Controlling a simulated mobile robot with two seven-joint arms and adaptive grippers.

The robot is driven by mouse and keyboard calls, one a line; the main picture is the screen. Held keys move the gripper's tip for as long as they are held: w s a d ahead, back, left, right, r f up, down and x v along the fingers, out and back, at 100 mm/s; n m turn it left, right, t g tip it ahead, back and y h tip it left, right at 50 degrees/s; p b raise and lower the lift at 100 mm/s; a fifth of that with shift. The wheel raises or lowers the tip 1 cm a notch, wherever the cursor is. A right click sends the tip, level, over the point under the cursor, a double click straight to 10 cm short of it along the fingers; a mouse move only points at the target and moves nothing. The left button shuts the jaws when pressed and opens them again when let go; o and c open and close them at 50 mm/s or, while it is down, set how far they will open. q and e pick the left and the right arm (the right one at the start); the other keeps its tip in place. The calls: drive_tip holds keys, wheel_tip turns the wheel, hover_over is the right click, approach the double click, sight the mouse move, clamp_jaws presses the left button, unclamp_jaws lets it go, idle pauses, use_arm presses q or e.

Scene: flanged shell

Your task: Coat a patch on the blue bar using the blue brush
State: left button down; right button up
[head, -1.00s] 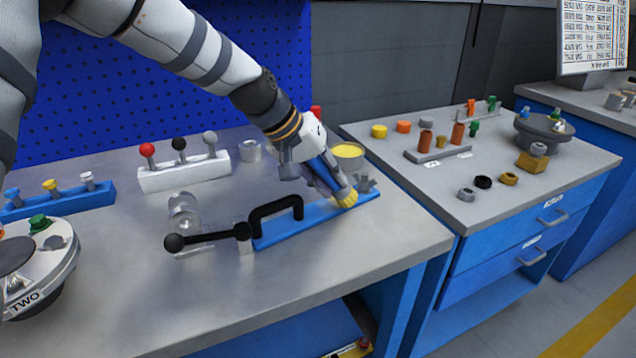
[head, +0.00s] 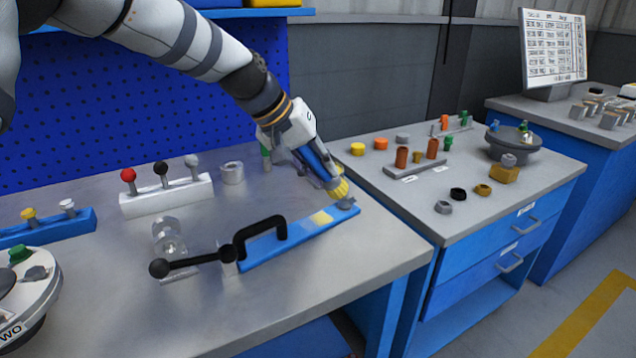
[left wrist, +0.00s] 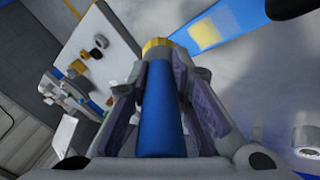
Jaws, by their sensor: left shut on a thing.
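The blue bar (head: 296,234) lies on the grey bench in the head view. A pale yellow patch (head: 321,217) shows on its top, right of the black handle. My left gripper (head: 318,160) is shut on the blue brush (left wrist: 162,112), which points down with yellow bristles (head: 340,188) near the bar's far right end. The bristles look raised off the patch; I cannot tell their exact height. In the left wrist view the bristles (left wrist: 157,43) are left of the patch (left wrist: 203,34) and the bar (left wrist: 235,18). My right gripper is out of view.
A black arched handle (head: 262,234) and a black-knobbed lever (head: 200,261) stand at the bar's left end. A white block with several knobbed levers (head: 166,195) stands behind. A second bench (head: 400,206) with small parts is at the right.

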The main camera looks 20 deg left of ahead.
use_arm(q)
drive_tip(key=shift+r, duration=0.1)
drive_tip(key=shift+r, duration=1.45)
